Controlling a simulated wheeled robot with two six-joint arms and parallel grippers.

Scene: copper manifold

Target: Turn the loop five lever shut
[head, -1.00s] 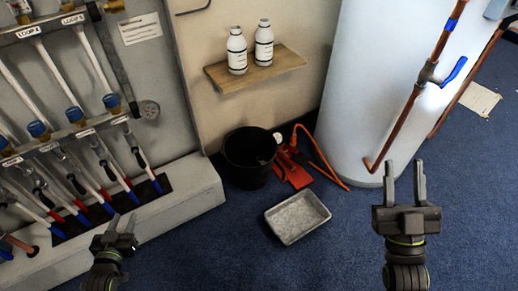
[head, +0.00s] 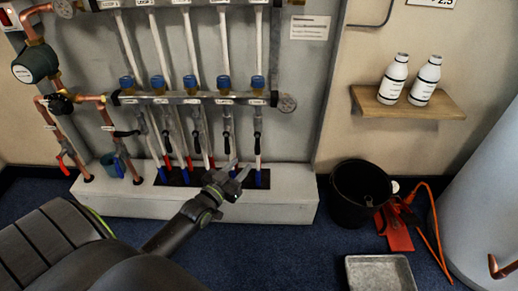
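The copper manifold's lower bar (head: 180,98) runs across the wall panel, with several blue-capped valves and white pipes. The loop five valve (head: 257,82) is at the right end. Its black lever (head: 257,143) hangs straight down along the pipe below the bar. My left gripper (head: 238,167) is open and empty, in front of the lower pipes. In the picture it is just below and left of the loop five lever, apart from it. The gripper covers part of the pipe ends there. My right gripper is out of view.
A white ledge (head: 290,207) runs below the pipes. To the right stand a black bucket (head: 347,205), red tool (head: 398,238), grey tray (head: 380,273) and white cylinder (head: 487,190). A shelf (head: 440,112) holds two bottles. Blue floor (head: 285,255) is open in front.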

